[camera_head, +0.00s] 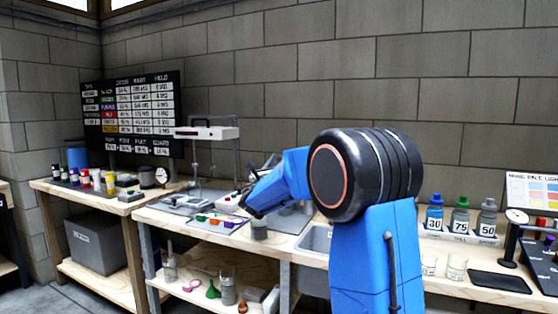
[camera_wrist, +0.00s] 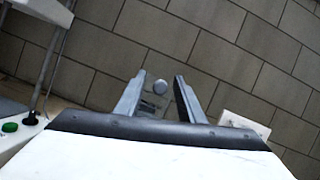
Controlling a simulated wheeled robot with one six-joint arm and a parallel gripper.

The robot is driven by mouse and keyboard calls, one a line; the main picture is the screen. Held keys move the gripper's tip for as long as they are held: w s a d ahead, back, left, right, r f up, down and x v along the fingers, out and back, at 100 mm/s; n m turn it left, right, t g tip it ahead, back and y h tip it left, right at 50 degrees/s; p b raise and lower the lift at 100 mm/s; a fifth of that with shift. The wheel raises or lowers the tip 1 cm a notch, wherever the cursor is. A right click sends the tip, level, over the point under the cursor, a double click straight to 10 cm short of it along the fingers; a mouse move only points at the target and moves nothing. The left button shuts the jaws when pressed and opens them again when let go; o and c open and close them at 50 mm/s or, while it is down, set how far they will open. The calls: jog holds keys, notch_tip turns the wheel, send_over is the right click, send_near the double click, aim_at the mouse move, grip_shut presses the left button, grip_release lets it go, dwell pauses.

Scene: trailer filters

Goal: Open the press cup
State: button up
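A bench machine with a white head (camera_head: 207,132) on thin posts, which looks like the press, stands left of my arm in the head view. I cannot make out a press cup for certain. A grey cylinder (camera_head: 259,229) stands at the bench front below my blue arm. In the wrist view my gripper (camera_wrist: 157,84) is open, its two grey fingers spread apart. In the head view my arm hides much of the gripper.
Small coloured blocks (camera_head: 215,220) lie on a tray left of my arm. Bottles (camera_head: 461,214) and beakers stand farther right. In the wrist view, a post (camera_wrist: 55,52) and a green button (camera_wrist: 10,127) are at the left.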

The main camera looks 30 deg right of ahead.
grip_shut()
jog(key=shift+d, duration=0.1)
jog(key=shift+r, duration=0.15)
